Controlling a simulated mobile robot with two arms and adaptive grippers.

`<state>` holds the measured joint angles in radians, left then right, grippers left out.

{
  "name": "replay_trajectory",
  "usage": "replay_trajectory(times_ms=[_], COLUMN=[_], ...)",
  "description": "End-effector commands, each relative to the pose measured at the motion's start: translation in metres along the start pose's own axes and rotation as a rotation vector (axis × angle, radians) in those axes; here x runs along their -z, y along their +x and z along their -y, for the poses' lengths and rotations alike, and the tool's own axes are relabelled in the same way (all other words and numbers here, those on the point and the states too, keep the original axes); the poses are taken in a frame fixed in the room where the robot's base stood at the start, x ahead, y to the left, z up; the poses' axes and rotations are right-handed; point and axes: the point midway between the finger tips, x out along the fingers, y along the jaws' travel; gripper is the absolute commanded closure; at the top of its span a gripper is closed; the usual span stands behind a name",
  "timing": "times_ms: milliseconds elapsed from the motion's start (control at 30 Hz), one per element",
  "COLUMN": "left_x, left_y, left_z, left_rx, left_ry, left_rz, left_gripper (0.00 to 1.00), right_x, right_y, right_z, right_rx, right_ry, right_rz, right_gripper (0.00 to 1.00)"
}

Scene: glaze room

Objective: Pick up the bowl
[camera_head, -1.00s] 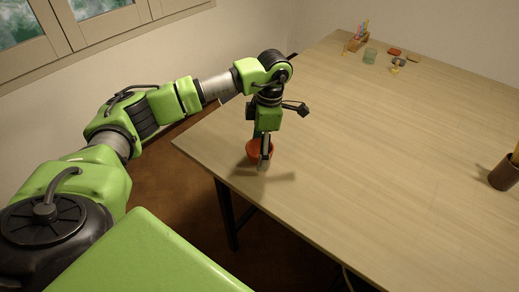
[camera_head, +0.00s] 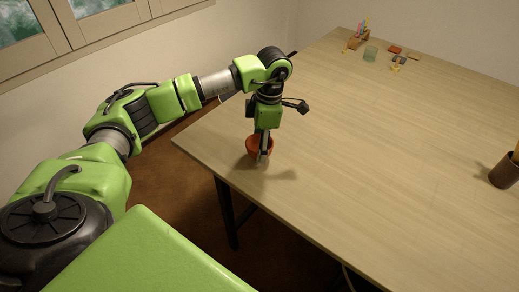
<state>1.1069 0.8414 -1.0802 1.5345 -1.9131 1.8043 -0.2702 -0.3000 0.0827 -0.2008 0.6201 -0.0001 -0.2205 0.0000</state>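The bowl (camera_head: 253,144) is small and reddish-orange, near the left corner of the wooden table (camera_head: 350,160). My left gripper (camera_head: 262,158) points down at it from above. A finger shows in front of the bowl's near right side and hides part of it. The fingers look closed on the bowl's wall; the other finger is hard to make out. Whether the bowl's base touches the table is hidden. My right gripper is out of view.
A brown cup (camera_head: 503,172) stands at the right edge. A pencil holder (camera_head: 355,40), a greenish glass (camera_head: 370,54) and small blocks (camera_head: 394,50) are at the far end. The middle of the table is clear.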

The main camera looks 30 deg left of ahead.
Motion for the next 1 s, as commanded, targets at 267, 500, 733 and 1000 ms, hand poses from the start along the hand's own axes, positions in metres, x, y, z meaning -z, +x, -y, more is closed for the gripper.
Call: replay_trajectory(times_ms=[267,500,733,1000], left_x=[-0.004,-0.014,-0.023,-0.026], left_y=[-0.053,-0.099,-0.117,-0.125], left_z=[0.026,0.08,0.119,0.134], left_rx=[-0.006,-0.007,-0.003,0.0], left_ry=[0.006,0.007,0.003,0.002], left_rz=[0.008,0.003,0.002,0.0], left_gripper=[0.7,0.7,0.7,0.7], right_x=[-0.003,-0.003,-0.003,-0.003], right_y=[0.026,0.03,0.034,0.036], right_z=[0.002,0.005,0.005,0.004], right_rx=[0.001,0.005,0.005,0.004], right_ry=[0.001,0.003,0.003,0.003], right_rz=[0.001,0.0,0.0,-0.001], right_gripper=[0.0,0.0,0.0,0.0])
